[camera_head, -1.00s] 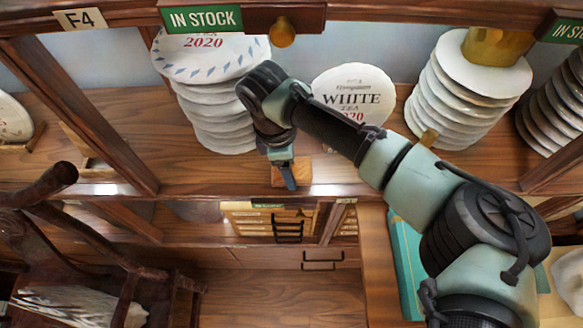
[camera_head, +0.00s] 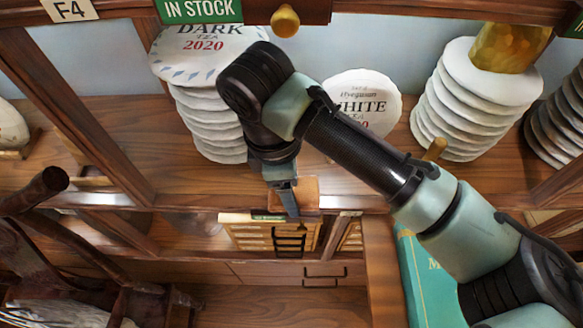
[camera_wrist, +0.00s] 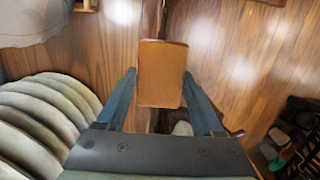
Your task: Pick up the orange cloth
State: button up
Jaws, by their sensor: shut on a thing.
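The orange cloth (camera_wrist: 162,73) looks like a small, neat orange-brown rectangle in the wrist view. It lies between the two blue-grey fingers of my gripper (camera_wrist: 160,84), which is shut on it. In the head view, part of the cloth (camera_head: 307,189) shows beside my gripper (camera_head: 290,203), at the front edge of the wooden shelf (camera_head: 345,185). The fingers hide part of it there. I cannot tell whether it touches the shelf.
A stack of pale tea cakes (camera_head: 212,125) stands left of my gripper, close by in the wrist view (camera_wrist: 45,115). A "WHITE" cake (camera_head: 365,88) stands behind my arm, with another stack (camera_head: 465,95) to the right. A wooden post (camera_head: 75,110) is at left.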

jog(key=s+b, duration=0.1)
jog(key=s, duration=1.3)
jog(key=shift+b, duration=0.4)
jog(key=o, duration=0.6)
jog(key=c, duration=0.5)
